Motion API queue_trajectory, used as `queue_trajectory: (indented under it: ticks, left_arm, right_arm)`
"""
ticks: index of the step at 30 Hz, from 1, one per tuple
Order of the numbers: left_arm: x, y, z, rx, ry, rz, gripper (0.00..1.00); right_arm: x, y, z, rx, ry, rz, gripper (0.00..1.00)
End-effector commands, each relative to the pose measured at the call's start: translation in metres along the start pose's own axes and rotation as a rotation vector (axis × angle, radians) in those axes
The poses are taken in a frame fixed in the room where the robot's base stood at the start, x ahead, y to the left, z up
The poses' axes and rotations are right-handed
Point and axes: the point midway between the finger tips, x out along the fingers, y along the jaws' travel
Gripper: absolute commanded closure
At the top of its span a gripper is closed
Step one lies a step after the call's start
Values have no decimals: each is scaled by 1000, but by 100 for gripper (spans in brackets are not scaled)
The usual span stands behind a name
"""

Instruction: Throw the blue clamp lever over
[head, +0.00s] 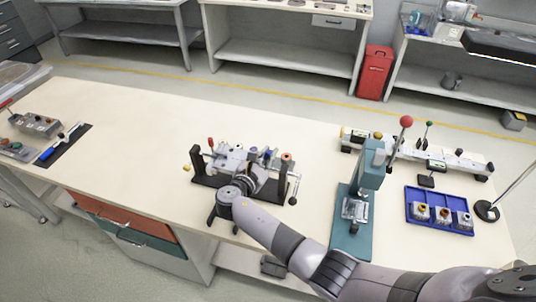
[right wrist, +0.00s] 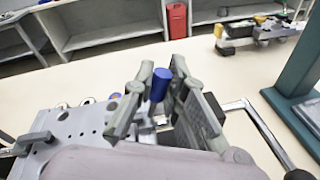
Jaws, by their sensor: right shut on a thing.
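The blue clamp lever (right wrist: 160,83) shows in the right wrist view as a blue cylindrical grip, standing nearly upright between my right fingers. My right gripper (right wrist: 163,98) is shut on it. In the head view my right gripper (head: 249,172) reaches over the front of the grey fixture (head: 230,157) on the bench and hides part of it. The fixture's perforated metal plate (right wrist: 75,127) is left of the fingers in the right wrist view. The lever's lower end and pivot are hidden by the fingers. My left gripper is not in view.
A green press (head: 368,180) with a red-knobbed lever stands close right of the fixture. Beyond it are a blue tray (head: 440,225) and a long rail fixture (head: 415,150). A crank handle (right wrist: 262,135) juts out right of my fingers.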

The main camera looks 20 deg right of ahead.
Motion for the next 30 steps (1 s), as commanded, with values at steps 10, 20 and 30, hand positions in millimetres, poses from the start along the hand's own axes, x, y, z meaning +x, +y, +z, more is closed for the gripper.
queue_trajectory:
  ticks: [10,20,30]
  left_arm:
    - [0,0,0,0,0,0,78]
    - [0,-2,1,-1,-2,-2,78]
    - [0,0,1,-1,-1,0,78]
  right_arm:
    - [0,0,0,1,1,1,81]
    - [-1,0,0,1,1,1,78]
    - [-50,0,-2,4,5,2,78]
